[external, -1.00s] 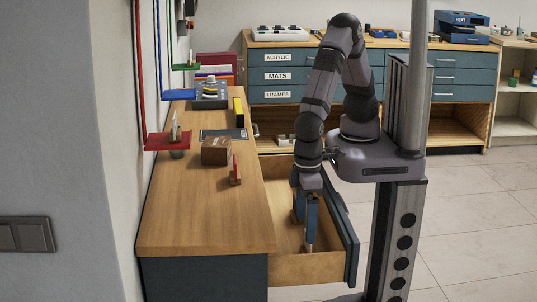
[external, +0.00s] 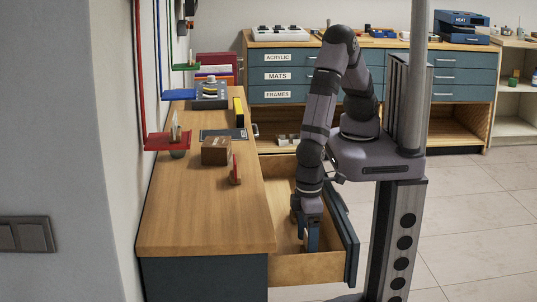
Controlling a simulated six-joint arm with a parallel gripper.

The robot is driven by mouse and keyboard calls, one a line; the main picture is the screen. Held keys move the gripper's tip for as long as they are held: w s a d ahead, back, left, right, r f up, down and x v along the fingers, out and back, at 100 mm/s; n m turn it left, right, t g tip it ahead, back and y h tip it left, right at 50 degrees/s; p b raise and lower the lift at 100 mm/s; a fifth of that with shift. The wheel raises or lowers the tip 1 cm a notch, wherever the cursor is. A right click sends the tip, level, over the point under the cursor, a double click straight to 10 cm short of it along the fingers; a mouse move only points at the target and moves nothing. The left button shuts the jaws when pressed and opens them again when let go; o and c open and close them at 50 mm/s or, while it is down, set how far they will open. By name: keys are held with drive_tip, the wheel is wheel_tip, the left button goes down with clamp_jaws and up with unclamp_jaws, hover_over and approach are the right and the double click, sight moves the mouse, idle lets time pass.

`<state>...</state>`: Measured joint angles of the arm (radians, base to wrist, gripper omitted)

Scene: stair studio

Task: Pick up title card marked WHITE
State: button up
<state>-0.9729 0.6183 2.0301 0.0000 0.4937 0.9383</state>
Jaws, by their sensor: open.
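My gripper (external: 308,246) is open and reaches down into the open wooden drawer (external: 310,270) on the right side of the workbench. Its fingertips are low inside the drawer, close to the floor of it, and partly hidden by the gripper body. I cannot make out a card marked WHITE in this view; no card lettering is readable. Whether a card lies between or under the fingers cannot be told.
The drawer's dark front panel (external: 345,232) stands close to the right of my gripper. The wooden benchtop (external: 200,225) is to the left, with a brown box (external: 216,151) and a small red stand (external: 235,172).

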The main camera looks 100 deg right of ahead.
drive_tip(key=shift+f, duration=0.25)
drive_tip(key=shift+c, duration=0.6)
drive_tip(key=c, duration=1)
drive_tip(key=shift+r, duration=0.1)
wheel_tip(320, 180, up, 10)
drive_tip(key=shift+f, duration=0.1)
